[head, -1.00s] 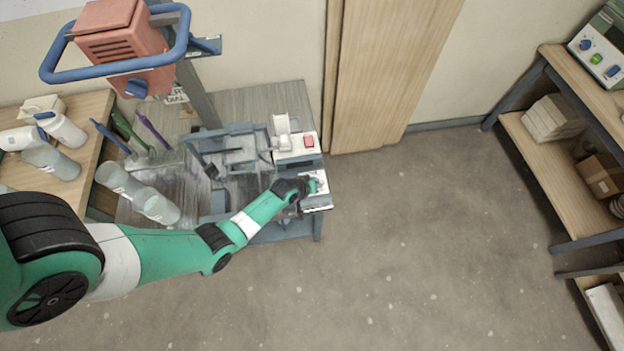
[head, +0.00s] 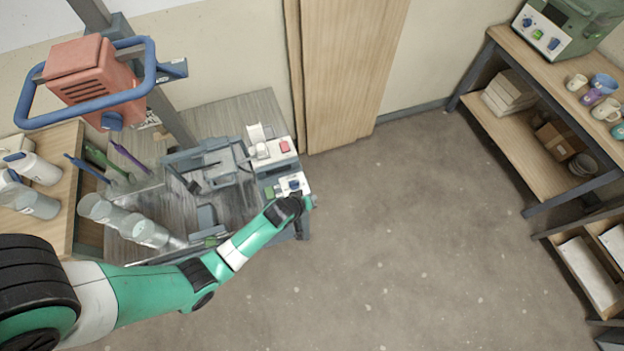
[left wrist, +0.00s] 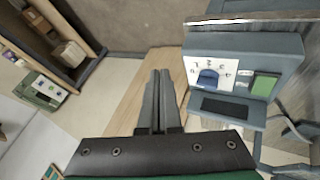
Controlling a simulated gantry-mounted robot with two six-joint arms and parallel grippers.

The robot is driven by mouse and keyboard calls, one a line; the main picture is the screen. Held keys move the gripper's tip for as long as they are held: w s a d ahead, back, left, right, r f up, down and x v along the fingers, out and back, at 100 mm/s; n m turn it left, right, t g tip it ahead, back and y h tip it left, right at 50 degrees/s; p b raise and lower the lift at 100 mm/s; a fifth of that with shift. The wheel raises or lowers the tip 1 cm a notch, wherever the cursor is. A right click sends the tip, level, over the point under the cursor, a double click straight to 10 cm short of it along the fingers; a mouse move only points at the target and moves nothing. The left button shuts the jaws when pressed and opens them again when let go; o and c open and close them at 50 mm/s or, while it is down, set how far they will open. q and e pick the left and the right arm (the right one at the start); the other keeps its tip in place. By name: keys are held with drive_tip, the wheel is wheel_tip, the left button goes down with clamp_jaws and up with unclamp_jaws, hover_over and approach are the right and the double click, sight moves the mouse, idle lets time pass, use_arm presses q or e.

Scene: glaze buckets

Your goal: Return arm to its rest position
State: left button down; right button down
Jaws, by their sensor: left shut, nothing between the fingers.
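My green left arm reaches in from the lower left of the head view. Its left gripper (head: 303,203) is beside the near edge of the white control panel (head: 294,186) with a blue knob, at the right end of the workbench. In the left wrist view, the two grey fingers (left wrist: 158,100) are together with nothing between them. There, the grey control box (left wrist: 242,65) with its marked dial, blue knob (left wrist: 208,78) and green button (left wrist: 264,85) lies right of the fingers, apart from them. My right gripper is not in view.
A salmon-coloured machine with a blue loop handle (head: 90,80) stands over the bench. A shelf (head: 510,155) with cups and boxes is at the right. The floor between (head: 400,220) is clear.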

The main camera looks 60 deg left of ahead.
use_arm(q)
drive_tip(key=shift+d+r, duration=0.25)
drive_tip(key=shift+r, duration=0.1)
drive_tip(key=shift+w, duration=0.1)
